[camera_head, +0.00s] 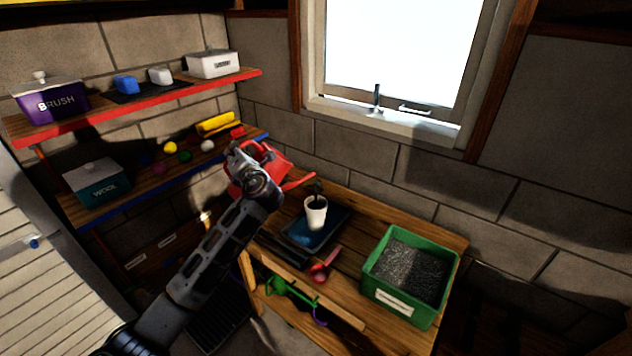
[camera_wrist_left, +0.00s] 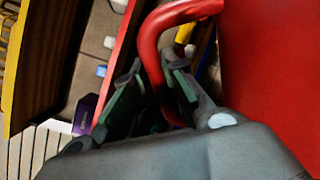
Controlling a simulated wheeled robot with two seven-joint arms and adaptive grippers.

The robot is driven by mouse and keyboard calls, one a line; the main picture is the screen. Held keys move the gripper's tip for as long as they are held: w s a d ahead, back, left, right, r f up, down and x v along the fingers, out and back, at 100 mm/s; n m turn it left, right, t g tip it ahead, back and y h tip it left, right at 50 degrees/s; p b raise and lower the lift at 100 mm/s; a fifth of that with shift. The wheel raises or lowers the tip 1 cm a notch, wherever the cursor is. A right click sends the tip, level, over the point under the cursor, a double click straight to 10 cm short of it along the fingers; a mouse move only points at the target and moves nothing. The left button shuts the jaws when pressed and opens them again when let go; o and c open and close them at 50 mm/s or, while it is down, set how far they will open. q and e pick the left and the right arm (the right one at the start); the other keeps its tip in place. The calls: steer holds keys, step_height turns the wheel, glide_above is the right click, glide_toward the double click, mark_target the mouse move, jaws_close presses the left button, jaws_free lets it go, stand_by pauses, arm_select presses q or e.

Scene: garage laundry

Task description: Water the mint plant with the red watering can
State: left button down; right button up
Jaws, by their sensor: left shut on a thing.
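The red watering can (camera_head: 279,163) is held up above the back left of the wooden bench, its spout pointing right toward the plant. My left gripper (camera_head: 252,168) is shut on its handle; in the left wrist view the gripper fingers (camera_wrist_left: 153,85) sit either side of the curved red handle, with the can's red body (camera_wrist_left: 270,70) at right. The mint plant (camera_head: 317,188) is a small dark sprig in a white pot (camera_head: 316,214), upright on a dark blue tray (camera_head: 297,236). The spout tip is apart from the plant, up and to its left. My right gripper is not in view.
A green bin (camera_head: 372,290) of grey granules stands on the bench's right. A red-handled tool (camera_head: 323,268) lies at the bench front. Shelves with a purple brush box (camera_head: 50,102), a teal wool box (camera_head: 97,184) and small items are at left. A window (camera_head: 400,50) is behind.

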mark_target(228, 191)
arm_select(q)
steer(key=shift+s+a+f+n+b, duration=0.35)
steer(key=shift+f+n+b, duration=0.3)
steer(key=shift+f, duration=0.6)
steer(key=shift+s+a+f+n+b, duration=0.15)
steer(key=shift+a+f+n+b, duration=0.3)
steer(key=shift+f+b, duration=0.55)
steer(key=shift+s+a+f+n+b, duration=0.25)
steer(key=shift+a+f+n+b, duration=0.25)
steer(key=shift+f, duration=0.95)
steer(key=shift+s+a+f+n+b, duration=0.15)
steer(key=shift+a+f+n+b, duration=0.15)
steer(key=shift+f+b, duration=0.35)
steer(key=shift+s+a+f+n+b, duration=0.2)
steer(key=shift+f+n+b, duration=0.2)
steer(key=shift+f, duration=0.5)
steer(key=shift+s+a+f+n+b, duration=0.2)
steer(key=shift+f+n+b, duration=0.25)
steer(key=shift+f, duration=0.35)
steer(key=shift+r, duration=0.2)
steer(key=shift+r+n+p, duration=0.45)
steer(key=shift+r+n, duration=0.2)
steer(key=shift+r, duration=0.05)
steer(key=shift+r+n+p, duration=0.45)
steer(key=shift+r+n, duration=0.7)
steer(key=shift+n, duration=0.05)
steer(key=shift+a+f, duration=0.1)
steer(key=shift+f, duration=0.05)
